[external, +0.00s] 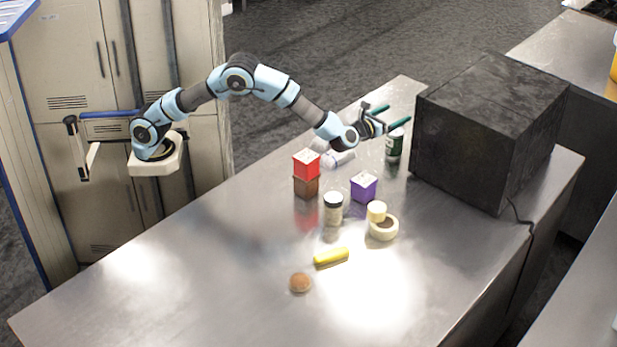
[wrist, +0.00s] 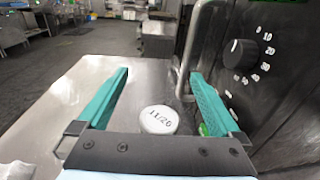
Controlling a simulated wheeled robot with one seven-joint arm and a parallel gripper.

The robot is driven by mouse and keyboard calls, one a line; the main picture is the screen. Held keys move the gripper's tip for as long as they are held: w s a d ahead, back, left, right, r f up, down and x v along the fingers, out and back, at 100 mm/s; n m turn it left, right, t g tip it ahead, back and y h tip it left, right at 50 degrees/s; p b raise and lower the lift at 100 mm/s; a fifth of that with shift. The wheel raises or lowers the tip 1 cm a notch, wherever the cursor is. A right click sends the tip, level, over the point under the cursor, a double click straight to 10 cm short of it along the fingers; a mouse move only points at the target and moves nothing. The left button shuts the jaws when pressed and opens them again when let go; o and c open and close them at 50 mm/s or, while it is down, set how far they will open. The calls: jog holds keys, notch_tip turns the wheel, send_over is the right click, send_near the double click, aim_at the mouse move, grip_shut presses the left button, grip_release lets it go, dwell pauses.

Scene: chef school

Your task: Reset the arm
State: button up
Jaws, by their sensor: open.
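My arm is light blue and grey and reaches from its white base over the metal table (external: 215,255) in the external view. My gripper (external: 398,116) is open, with its two green fingers spread apart and nothing held between them. It is above the far part of the table, close to the black oven-like box (external: 470,135). The wrist view shows the open fingers (wrist: 160,88) with a white lid marked 11/20 (wrist: 159,120) below and between them. In the external view a dark green can (external: 395,146) stands just under the gripper.
A red box (external: 306,162) sits on a brown box (external: 306,187). The table's left part is clear. The black box's dial (wrist: 240,54) and handle are close on the right.

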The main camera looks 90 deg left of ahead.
jog(key=s+a+f+n+g+h+p, duration=0.1)
jog(key=s+a+f+n+g, duration=0.1)
jog(key=s, duration=0.5)
jog(key=s+a+f+n+g+h+p, duration=0.1)
jog(key=s+n+g, duration=0.3)
jog(key=s, duration=0.4)
jog(key=s+a+f+n+g+p, duration=0.1)
jog(key=s+a+f+n+g, duration=0.2)
jog(key=s, duration=0.4)
jog(key=shift+s+a+f+n+h, duration=0.3)
jog(key=shift+a+f+h, duration=0.1)
jog(key=shift+f, duration=0.15)
jog(key=s+d+f+n+g+h, duration=0.1)
jog(key=s+n, duration=0.1)
jog(key=s, duration=0.2)
jog(key=s+d+n+g+h, duration=0.1)
jog(key=s+n, duration=0.2)
jog(key=s, duration=0.2)
jog(key=s+d+f+n+h, duration=0.1)
jog(key=s+n+h, duration=0.1)
jog(key=s, duration=0.2)
jog(key=shift+s+f+n+g+b, duration=0.3)
jog(key=shift+s+g+b, duration=0.05)
jog(key=shift+g+b, duration=0.05)
jog(key=s+d+n+h, duration=0.4)
jog(key=s+n, duration=0.5)
jog(key=s, duration=0.3)
jog(key=shift+s+d+f+n+b, duration=0.25)
jog(key=shift+d+n+b, duration=0.05)
jog(key=shift+d, duration=0.55)
